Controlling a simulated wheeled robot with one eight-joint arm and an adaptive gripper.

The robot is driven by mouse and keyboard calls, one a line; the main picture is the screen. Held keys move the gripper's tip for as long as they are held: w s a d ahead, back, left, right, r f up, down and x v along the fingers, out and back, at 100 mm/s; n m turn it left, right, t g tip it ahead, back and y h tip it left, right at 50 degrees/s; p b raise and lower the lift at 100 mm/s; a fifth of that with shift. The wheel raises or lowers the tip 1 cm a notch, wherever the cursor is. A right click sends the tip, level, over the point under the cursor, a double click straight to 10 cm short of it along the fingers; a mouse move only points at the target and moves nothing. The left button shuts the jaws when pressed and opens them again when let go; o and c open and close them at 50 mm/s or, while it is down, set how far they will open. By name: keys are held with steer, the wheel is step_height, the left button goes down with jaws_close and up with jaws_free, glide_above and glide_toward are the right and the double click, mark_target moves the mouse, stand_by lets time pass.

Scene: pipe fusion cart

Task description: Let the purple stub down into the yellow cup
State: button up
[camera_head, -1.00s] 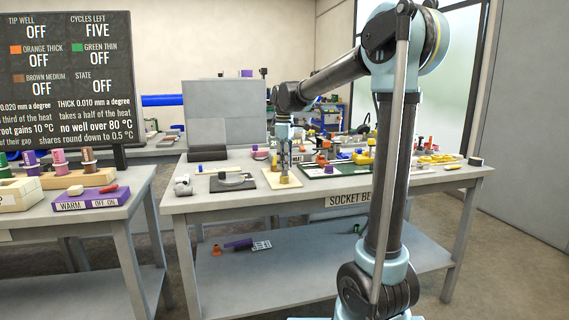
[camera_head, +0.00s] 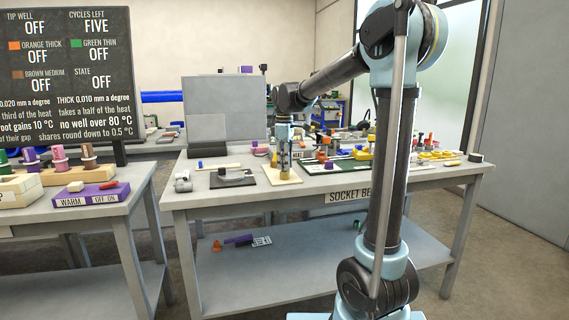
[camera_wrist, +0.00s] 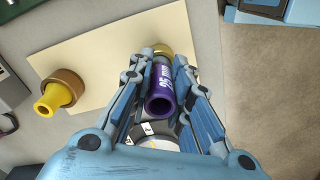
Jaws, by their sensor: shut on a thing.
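My gripper (camera_wrist: 160,88) is shut on the purple stub (camera_wrist: 160,82), a dark purple tube with pale lettering, its open end facing the wrist camera. A yellow rounded piece (camera_wrist: 162,47) shows just past the stub's far end, between the fingertips; it may be the yellow cup, mostly hidden. I cannot tell whether the stub touches it or is inside it. A yellow piece with a brown ring (camera_wrist: 58,94) stands left of the gripper on the cream board (camera_wrist: 100,60). In the head view my gripper (camera_head: 284,165) is low over the cream board (camera_head: 289,181).
A dark plate with a grey fixture (camera_head: 232,178) lies left of the board. A green mat with several parts (camera_head: 325,166) is on its right. The grey bench front (camera_head: 240,205) is mostly clear. A purple warmer box (camera_head: 88,196) sits on the left table.

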steer(key=shift+f, duration=0.1)
steer(key=o, duration=0.9)
